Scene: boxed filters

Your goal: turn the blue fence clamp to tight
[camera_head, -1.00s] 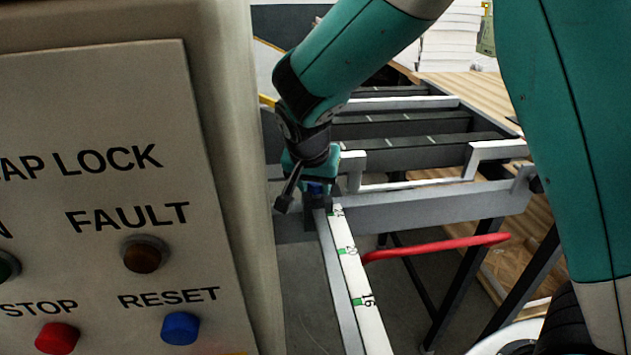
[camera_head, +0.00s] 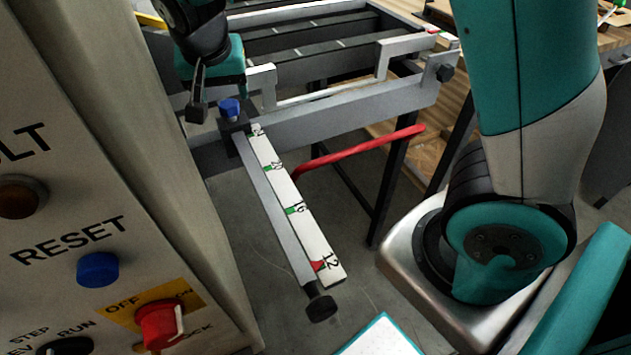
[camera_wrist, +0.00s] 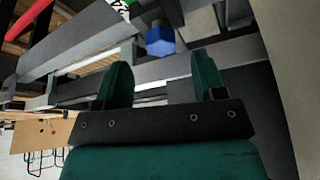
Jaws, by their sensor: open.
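The blue fence clamp (camera_head: 230,109) is a small blue knob on a dark block at the far end of the ruled stop arm (camera_head: 283,197). In the wrist view my gripper (camera_wrist: 161,82) is open and empty. The blue clamp (camera_wrist: 160,41) appears beyond the fingertips, between the two fingers in the picture, apart from both. I cannot tell from its shape whether it is loose or tight.
A grey control cabinet (camera_head: 75,155) with buttons stands close on the left of the clamp. A grey rail (camera_head: 340,107) runs right from the clamp, with a red handle (camera_head: 360,147) below it. A black knob (camera_head: 321,308) ends the stop arm. Open floor lies below.

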